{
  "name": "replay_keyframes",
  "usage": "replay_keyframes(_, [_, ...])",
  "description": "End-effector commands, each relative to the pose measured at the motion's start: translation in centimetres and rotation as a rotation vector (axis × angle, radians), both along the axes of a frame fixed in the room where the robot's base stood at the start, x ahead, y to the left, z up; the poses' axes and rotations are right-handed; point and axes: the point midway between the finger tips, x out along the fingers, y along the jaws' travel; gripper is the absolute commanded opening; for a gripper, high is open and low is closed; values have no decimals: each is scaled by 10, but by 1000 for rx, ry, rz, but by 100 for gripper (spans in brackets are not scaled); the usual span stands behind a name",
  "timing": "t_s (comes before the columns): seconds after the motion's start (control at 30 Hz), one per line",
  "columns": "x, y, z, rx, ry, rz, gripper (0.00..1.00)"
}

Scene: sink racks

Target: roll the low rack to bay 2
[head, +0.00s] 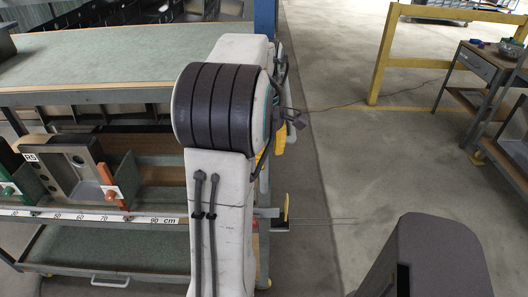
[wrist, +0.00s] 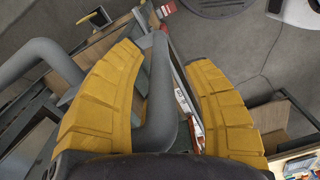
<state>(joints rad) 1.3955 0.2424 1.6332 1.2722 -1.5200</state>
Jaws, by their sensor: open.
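My gripper (wrist: 163,62) is open in the wrist view, its two yellow fingers spread apart. A bent grey tube (wrist: 161,105) shows between them, closer to the left finger; I cannot tell whether it touches. In the head view my arm hides most of the gripper. At the left, a low shelf (head: 150,198) carries a beige-and-grey block (head: 72,165) and small parts with orange and green handles. A lower green tray (head: 60,250) with a front pull handle (head: 110,282) lies beneath. I cannot tell which is the low rack, and no bay 2 label is readable.
A white ruler strip (head: 85,216) runs along the shelf front. A green-topped bench (head: 110,52) stands above it. Concrete floor (head: 350,150) between is mostly clear.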

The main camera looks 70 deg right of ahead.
Motion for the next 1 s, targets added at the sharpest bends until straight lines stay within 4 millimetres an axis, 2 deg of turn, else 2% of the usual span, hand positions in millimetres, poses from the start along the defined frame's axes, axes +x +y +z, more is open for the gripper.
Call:
replay_keyframes(0.07, [0, 0, 0, 0, 0, 0, 46])
replay_keyframes(0.57, [0, 0, 0, 0, 0, 0, 1])
replay_keyframes(1.0, [-5, -1, 0, 2, 0, -3, 0])
